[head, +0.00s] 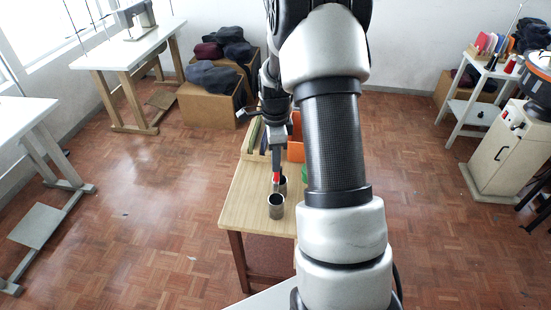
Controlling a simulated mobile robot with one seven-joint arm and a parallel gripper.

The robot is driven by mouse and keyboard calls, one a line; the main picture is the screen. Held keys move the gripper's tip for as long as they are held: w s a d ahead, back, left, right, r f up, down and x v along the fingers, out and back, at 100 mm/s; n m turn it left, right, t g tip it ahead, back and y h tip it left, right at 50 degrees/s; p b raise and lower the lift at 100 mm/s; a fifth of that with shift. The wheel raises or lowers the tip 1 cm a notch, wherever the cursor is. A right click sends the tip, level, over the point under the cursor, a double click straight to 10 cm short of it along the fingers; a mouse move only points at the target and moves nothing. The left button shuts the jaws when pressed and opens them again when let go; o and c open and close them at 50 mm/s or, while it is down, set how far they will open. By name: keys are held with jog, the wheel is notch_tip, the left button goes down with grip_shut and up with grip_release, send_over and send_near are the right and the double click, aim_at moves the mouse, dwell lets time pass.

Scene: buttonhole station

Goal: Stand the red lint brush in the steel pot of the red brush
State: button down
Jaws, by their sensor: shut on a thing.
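My gripper (276,168) points down over the wooden table, partly beside my own large forearm. It is shut on the red lint brush (277,178), of which only a small red part shows just below the fingers. A steel pot (276,207) stands upright near the table's front, with its dark mouth open. A second steel pot (283,185) stands just behind it and is partly hidden. The brush overlaps the left side of this rear pot in the picture; I cannot tell whether it is inside, above or in front of it.
The wooden table (245,208) has bare room left of the pots. An orange panel (296,142) and a green item (304,174) show beside my arm, which hides the table's right side. A white trolley (483,108) stands far right.

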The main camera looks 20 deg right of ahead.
aim_at(276, 180)
jog(key=shift+f+b, duration=3.65)
jog(key=shift+f, duration=1.95)
jog(key=c, duration=1.7)
grip_release()
jog(key=shift+o, duration=0.2)
notch_tip(276, 180, up, 18)
jog(key=shift+f+p, duration=0.25)
jog(key=shift+p, duration=0.25)
jog(key=shift+a, duration=0.1)
